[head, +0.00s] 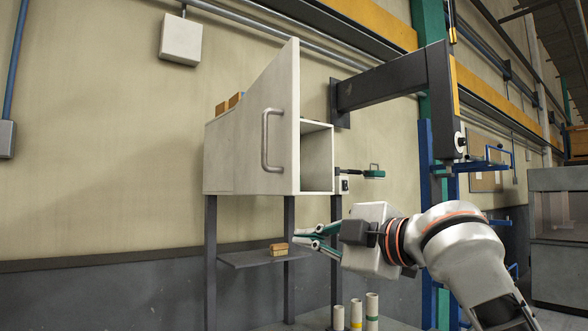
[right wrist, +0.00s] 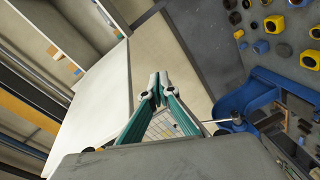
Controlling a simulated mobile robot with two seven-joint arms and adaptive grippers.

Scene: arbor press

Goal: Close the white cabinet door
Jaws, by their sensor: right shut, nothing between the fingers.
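The white cabinet (head: 317,155) stands on dark legs against the wall. Its white door (head: 250,135) is open, swung out toward me, with a metal bar handle (head: 268,140) on its face. Part of the cabinet's inside shows to the right of the door's edge. My right gripper (head: 303,237) is shut and empty, just below and to the right of the door's lower corner, apart from the handle. In the right wrist view its fingertips (right wrist: 159,82) are together, with a large white panel (right wrist: 100,95), likely the door, to their left. My left gripper is out of view.
A dark shelf (head: 240,258) under the cabinet holds a small brown block (head: 278,249). Several pale cylinders (head: 372,308) stand below the gripper. A dark beam arm (head: 385,85) and blue post (head: 426,190) stand right of the cabinet.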

